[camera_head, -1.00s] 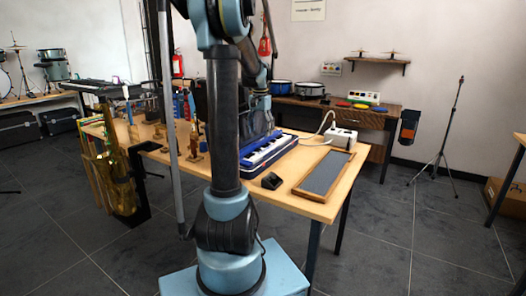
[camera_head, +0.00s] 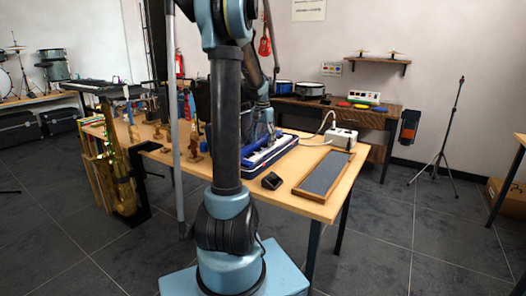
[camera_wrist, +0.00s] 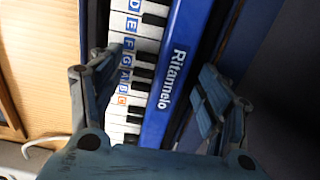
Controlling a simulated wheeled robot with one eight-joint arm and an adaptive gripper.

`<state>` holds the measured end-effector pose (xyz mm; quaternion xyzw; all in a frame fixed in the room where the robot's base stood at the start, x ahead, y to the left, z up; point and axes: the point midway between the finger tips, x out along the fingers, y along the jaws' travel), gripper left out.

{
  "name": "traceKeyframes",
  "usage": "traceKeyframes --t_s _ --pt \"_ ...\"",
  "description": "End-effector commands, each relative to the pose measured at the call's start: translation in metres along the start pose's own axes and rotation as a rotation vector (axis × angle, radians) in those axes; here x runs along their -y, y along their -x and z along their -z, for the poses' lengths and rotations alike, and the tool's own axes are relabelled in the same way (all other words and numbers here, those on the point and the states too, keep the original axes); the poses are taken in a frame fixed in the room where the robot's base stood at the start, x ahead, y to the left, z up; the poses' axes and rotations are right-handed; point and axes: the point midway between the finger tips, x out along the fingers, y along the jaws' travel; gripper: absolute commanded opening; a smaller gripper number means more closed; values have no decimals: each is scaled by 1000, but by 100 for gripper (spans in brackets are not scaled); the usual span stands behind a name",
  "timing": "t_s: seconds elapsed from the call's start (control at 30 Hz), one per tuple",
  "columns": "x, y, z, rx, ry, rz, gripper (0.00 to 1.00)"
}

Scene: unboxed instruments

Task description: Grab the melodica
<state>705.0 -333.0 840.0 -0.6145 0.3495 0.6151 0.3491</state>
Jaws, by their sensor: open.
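The melodica (camera_head: 268,150) lies on the wooden table in the head view, blue with white and black keys, in a dark blue tray-like case. In the wrist view the melodica (camera_wrist: 178,75) fills the middle, with lettered keys and the word "Ritannelo" on its blue body. My gripper (camera_wrist: 160,85) is open, one finger at the left over the key side and the other at the right past the blue body. The melodica lies between the fingers; I cannot tell whether either touches it. In the head view my arm hides part of the melodica and the gripper.
A grey panel in a wooden frame (camera_head: 325,173) lies on the right of the table (camera_head: 310,208). A small black object (camera_head: 271,181) sits in front of the melodica. A white box with a cable (camera_head: 341,137) stands behind. Several small instruments stand at the left.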

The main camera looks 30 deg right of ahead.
Motion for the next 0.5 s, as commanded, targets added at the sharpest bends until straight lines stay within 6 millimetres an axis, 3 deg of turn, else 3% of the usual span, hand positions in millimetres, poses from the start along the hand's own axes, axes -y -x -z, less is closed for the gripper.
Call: traceKeyframes --t_s 0.5 --pt "-1 -4 1 0 -1 0 70"
